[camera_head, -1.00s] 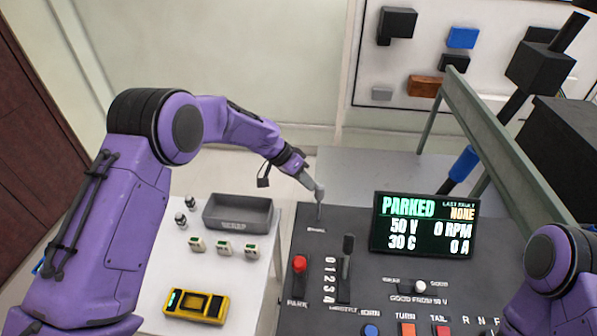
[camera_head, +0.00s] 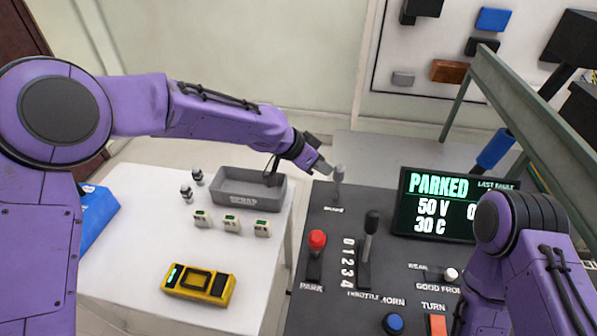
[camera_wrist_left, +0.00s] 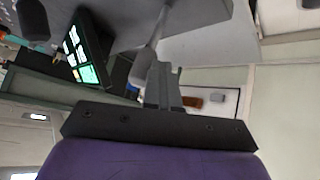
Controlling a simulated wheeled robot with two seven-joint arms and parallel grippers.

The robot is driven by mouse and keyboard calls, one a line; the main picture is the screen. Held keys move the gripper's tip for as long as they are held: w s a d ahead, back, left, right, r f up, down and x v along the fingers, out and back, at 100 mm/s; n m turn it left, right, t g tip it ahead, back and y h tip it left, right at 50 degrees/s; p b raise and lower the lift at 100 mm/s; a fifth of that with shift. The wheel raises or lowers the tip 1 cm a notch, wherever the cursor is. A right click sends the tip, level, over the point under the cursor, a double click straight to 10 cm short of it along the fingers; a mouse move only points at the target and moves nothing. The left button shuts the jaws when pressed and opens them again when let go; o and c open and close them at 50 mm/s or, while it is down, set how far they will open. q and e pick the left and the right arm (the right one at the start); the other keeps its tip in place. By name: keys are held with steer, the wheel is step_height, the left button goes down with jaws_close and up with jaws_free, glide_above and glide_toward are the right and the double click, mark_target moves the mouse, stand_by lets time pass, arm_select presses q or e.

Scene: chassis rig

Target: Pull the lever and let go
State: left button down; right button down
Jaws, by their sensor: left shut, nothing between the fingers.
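A grey lever (camera_head: 339,176) with a rounded knob stands at the far left corner of the dark control panel (camera_head: 325,265); its label is too small to read. My left gripper (camera_head: 322,168) is shut and empty, its fingertips just left of the knob. In the left wrist view the shut fingers (camera_wrist_left: 163,85) point toward the panel, with the grey knob (camera_wrist_left: 142,70) close beside their tips. I cannot tell whether they touch. Two other levers stand nearer: a red-knobbed one (camera_head: 316,243) marked PARK and a black throttle lever (camera_head: 369,238). My right gripper is out of view.
A display (camera_head: 430,205) reading PARKED stands right of the grey lever. A white table (camera_head: 130,240) on the left holds a grey scrap tray (camera_head: 225,198), a yellow meter (camera_head: 198,284) and several small parts. My right arm covers the panel's right side.

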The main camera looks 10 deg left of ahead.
arm_select(q)
steer(key=shift+s+d, duration=0.2)
steer(key=shift+w, duration=0.1)
steer(key=w+v, duration=0.1)
steer(key=v, duration=0.9)
steer(key=shift+a+b, duration=0.35)
steer(key=shift+b, duration=0.05)
steer(key=shift+w+r, duration=0.1)
